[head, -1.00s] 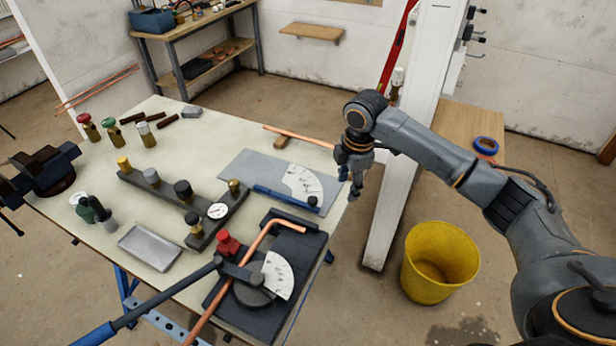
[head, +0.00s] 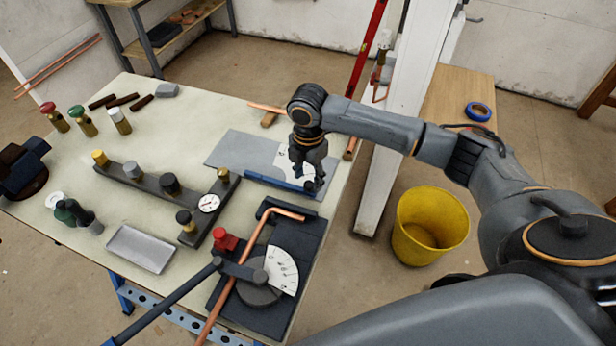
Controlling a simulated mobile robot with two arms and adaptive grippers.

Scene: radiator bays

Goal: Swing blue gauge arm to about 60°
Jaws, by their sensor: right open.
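The blue gauge arm (head: 265,181) lies along the near edge of a flat grey plate (head: 235,150) on the workbench. A white printed dial (head: 282,160) sits on the plate just beyond the arm, partly covered by my gripper. My right gripper (head: 307,184) is open and points down over the right end of the blue arm. It hides the dark knob at that end, and I cannot tell whether it touches it. My left gripper is not in view.
A pipe bender (head: 258,292) with a bent copper pipe (head: 262,225) stands at the near edge. A dark manifold with a round gauge (head: 209,203) lies left of the plate. A yellow bucket (head: 430,225) and a white upright panel (head: 385,130) stand right of the bench.

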